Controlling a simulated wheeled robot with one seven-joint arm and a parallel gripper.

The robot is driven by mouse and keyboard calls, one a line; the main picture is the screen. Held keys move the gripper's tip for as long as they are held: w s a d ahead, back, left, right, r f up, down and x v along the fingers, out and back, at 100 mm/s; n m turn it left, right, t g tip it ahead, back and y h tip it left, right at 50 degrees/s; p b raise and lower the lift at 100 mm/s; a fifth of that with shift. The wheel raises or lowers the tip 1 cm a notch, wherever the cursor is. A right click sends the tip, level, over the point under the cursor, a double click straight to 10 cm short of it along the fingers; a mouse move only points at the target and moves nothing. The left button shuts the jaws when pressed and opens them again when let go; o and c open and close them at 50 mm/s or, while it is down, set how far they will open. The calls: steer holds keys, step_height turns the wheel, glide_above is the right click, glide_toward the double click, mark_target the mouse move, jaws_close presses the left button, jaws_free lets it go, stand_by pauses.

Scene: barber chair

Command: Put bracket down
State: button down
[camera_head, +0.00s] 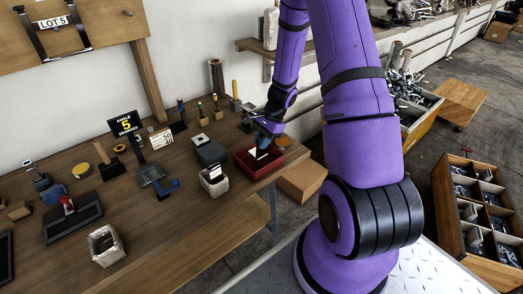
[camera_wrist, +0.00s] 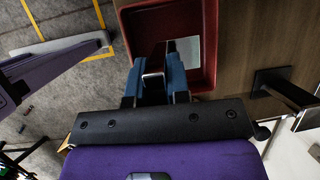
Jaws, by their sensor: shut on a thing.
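My gripper (camera_head: 266,138) is over the red tray (camera_head: 243,166) at the table's right end. It is shut on a pale metal piece, which I take for the bracket (camera_head: 262,153). In the wrist view my blue-grey fingers (camera_wrist: 160,66) reach over the near wall of the red tray (camera_wrist: 128,30). A shiny pale plate (camera_wrist: 187,47) shows beyond the right finger, inside the tray's outline. The fingers hide much of the held piece. I cannot tell whether it touches the tray floor.
A wire-like basket (camera_head: 214,183) and a dark grey box (camera_head: 211,152) stand left of the tray. A blue angled piece (camera_head: 166,188) lies on the wooden table (camera_head: 180,235). A cardboard box (camera_head: 301,180) is on the floor beside the table's right end.

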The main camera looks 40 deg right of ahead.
mark_target(258, 159)
steer(key=shift+f, duration=2.05)
steer(key=shift+f, duration=0.15)
steer(key=c, duration=1.1)
jaws_free()
